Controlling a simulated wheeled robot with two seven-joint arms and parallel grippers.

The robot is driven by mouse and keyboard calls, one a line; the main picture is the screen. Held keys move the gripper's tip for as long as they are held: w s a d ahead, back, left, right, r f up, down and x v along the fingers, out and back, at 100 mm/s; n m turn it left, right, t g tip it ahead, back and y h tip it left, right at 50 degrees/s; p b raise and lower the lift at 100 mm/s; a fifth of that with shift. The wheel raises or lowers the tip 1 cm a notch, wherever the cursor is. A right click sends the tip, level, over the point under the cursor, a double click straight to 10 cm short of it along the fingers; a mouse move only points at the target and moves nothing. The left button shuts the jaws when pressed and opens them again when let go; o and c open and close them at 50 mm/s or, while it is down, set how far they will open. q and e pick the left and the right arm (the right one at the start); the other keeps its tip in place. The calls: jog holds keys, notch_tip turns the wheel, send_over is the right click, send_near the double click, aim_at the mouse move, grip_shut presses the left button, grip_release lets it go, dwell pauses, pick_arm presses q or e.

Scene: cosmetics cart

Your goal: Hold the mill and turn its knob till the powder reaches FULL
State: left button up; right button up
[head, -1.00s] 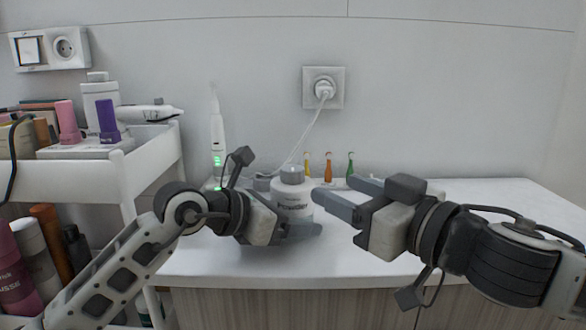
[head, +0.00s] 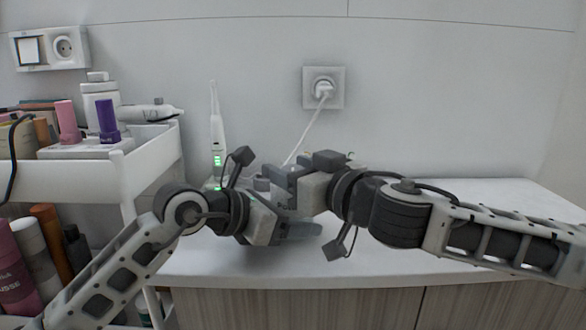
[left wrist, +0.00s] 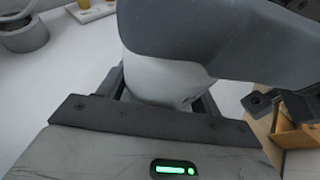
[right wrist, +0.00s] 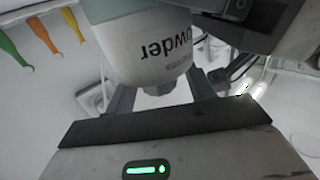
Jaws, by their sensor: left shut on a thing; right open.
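The mill, a white pot marked "Powder" upside down in the right wrist view (right wrist: 150,50), is almost wholly hidden behind my grippers in the head view. Its pale body shows in the left wrist view (left wrist: 160,75). My left gripper (head: 298,231) is shut on the mill's body, low over the counter. My right gripper (head: 284,184) is above the left one, at the mill's top. Its fingers are open on either side of the knob (right wrist: 158,89), which sits between them. I cannot tell if they touch it. No powder level or FULL mark is visible.
A white counter (head: 480,205) is clear on the right. A white cart (head: 150,165) with bottles stands at left. An upright electric toothbrush (head: 216,130) stands behind my left gripper. A cable runs from the wall socket (head: 323,88). Coloured picks, one orange (right wrist: 42,33), show in the right wrist view.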

jog(key=c, duration=0.9)
jog(key=shift+c, duration=0.3)
jog(key=shift+f+n+g+y, duration=0.1)
jog(key=shift+n+g+y, duration=0.2)
jog(key=shift+g, duration=0.1)
jog(key=shift+n+g+y, duration=0.5)
jog(key=n+g+y, duration=0.2)
jog(key=g, duration=0.1)
jog(key=n+g+y, duration=0.2)
jog(key=n+g, duration=0.1)
jog(key=g, duration=0.1)
jog(key=shift+w, duration=0.15)
jog(key=n+g+y, duration=0.1)
jog(key=n+g, duration=0.2)
jog(key=g, duration=0.2)
jog(key=shift+n+g, duration=0.3)
jog(key=shift+n, duration=0.1)
jog(key=shift+a+n+g+h, duration=0.1)
jog(key=shift+n+g+h, duration=0.2)
jog(key=shift+n+g, duration=1.45)
jog(key=shift+g, duration=0.65)
